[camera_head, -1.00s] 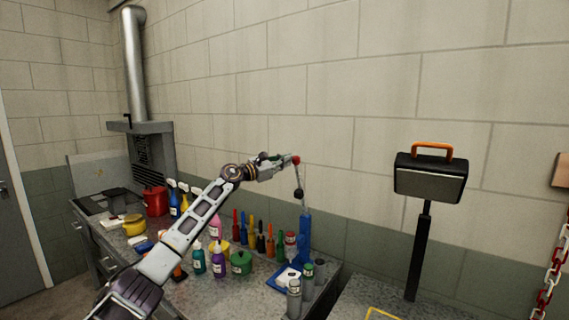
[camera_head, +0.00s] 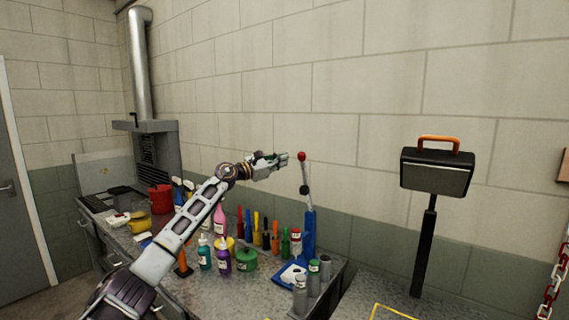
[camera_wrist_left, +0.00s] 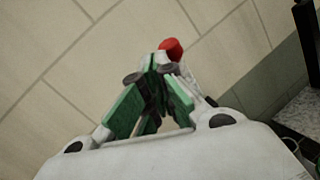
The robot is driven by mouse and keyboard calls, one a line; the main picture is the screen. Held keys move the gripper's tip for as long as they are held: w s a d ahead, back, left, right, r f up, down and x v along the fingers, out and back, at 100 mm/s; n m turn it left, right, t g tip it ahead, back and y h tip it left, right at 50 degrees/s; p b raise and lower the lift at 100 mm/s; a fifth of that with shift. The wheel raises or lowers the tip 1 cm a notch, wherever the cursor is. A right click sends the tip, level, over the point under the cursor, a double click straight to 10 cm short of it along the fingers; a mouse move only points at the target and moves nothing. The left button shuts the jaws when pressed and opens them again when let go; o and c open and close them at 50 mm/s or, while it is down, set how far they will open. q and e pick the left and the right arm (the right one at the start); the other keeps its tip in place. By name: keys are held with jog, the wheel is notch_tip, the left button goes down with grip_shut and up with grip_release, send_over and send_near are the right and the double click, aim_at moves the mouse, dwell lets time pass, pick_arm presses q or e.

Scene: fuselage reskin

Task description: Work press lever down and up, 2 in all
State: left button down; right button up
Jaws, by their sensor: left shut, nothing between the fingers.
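The blue press (camera_head: 308,236) stands on the bench near its right end. Its lever (camera_head: 305,178) points up, nearly upright, with a red ball knob (camera_head: 301,156) on top and a dark ball lower down. My left gripper (camera_head: 285,159) is shut and empty, just left of the red knob, with a small gap or light contact; I cannot tell which. In the left wrist view the green-padded fingers (camera_wrist_left: 154,75) are closed together, and the red knob (camera_wrist_left: 171,47) shows just beyond their tips. My right gripper is not in view.
The bench holds several bottles, such as a purple one (camera_head: 223,256), a green pot (camera_head: 243,261), coloured-handled tools and grey cans (camera_head: 313,277). A black lamp-like box on a post (camera_head: 436,178) stands at the right.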

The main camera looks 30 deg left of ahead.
pick_arm(q)
jog(key=s+a+r+b, duration=0.2)
jog(key=s+a+r, duration=0.2)
jog(key=s, duration=0.3)
jog(key=shift+s+r, duration=0.2)
jog(key=shift+r, duration=0.5)
dwell(0.4)
